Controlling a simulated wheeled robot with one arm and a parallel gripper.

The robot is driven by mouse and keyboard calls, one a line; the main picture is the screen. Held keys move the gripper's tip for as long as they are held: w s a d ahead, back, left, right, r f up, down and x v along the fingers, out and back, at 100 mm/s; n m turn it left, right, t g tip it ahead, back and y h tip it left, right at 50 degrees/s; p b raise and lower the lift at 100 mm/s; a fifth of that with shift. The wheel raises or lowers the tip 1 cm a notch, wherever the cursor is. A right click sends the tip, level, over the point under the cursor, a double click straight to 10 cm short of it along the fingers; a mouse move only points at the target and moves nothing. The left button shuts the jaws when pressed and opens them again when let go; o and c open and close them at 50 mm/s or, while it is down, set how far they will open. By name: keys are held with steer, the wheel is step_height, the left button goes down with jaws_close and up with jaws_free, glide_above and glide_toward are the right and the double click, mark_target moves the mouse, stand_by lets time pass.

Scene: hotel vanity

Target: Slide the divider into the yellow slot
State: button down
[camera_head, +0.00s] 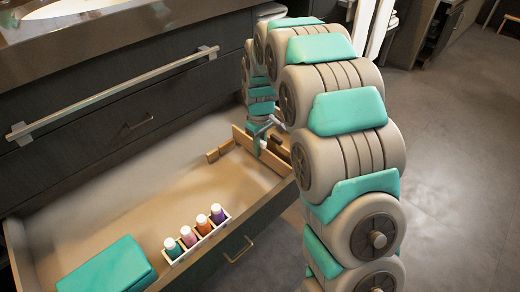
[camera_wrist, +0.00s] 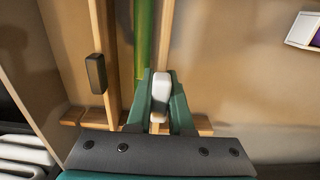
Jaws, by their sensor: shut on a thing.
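My gripper (camera_wrist: 160,100) is shut on a white block-like grip (camera_wrist: 160,92), with one green finger on each side. This grip appears to belong to a light wooden divider (camera_wrist: 167,28), which runs away from the fingers; the join is hidden. Just left of it lies a long green strip (camera_wrist: 146,40) with a yellowish edge; I cannot tell for sure whether this is the yellow slot. In the head view my gripper (camera_head: 261,139) is low over the right end of the open drawer (camera_head: 120,195), beside wooden boards (camera_head: 275,163). The divider's lower edge is hidden.
Another wooden board (camera_wrist: 103,35) with a dark knob (camera_wrist: 95,73) stands left of the strip. A rack of several small bottles (camera_head: 196,237) and a teal box (camera_head: 108,268) occupy the drawer's near side. The drawer's middle is clear. A bar handle (camera_head: 110,92) crosses the cabinet front.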

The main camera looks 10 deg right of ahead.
steer(key=shift+r, duration=0.75)
steer(key=shift+f+b, duration=0.55)
steer(key=shift+f, duration=1.85)
stand_by(2.0)
steer(key=shift+r, duration=0.15)
steer(key=shift+r, duration=1.05)
steer(key=shift+r+p, duration=0.35)
steer(key=shift+r, duration=0.35)
steer(key=shift+r, duration=0.5)
stand_by(0.5)
